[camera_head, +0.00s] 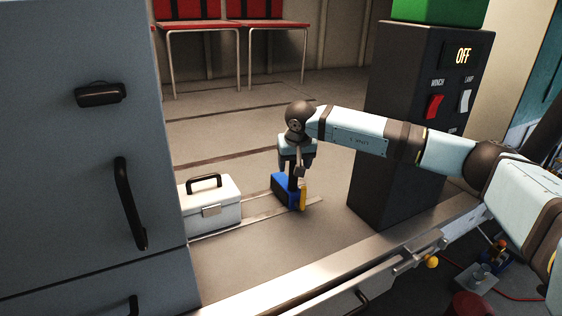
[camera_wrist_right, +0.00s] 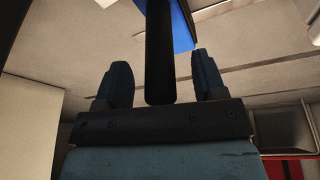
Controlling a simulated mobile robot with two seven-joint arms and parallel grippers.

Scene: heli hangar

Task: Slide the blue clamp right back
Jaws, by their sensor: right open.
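The blue clamp (camera_head: 282,188) sits on a metal rail on the bench top, with a yellow part at its right side and a dark upright handle (camera_head: 293,184). My right gripper (camera_head: 296,165) is over the clamp from above, at the handle. In the right wrist view my right gripper (camera_wrist_right: 160,78) is open, with the dark handle (camera_wrist_right: 158,50) between its two fingers and gaps on both sides. Part of the blue clamp (camera_wrist_right: 182,28) shows beyond it. My left gripper is out of view.
A white case (camera_head: 212,212) with a black handle stands left of the clamp, near the rail (camera_head: 250,216). A grey cabinet (camera_head: 80,200) fills the left. A dark switch box (camera_head: 410,130) reading OFF stands to the right. Red chairs (camera_head: 265,35) are at the back.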

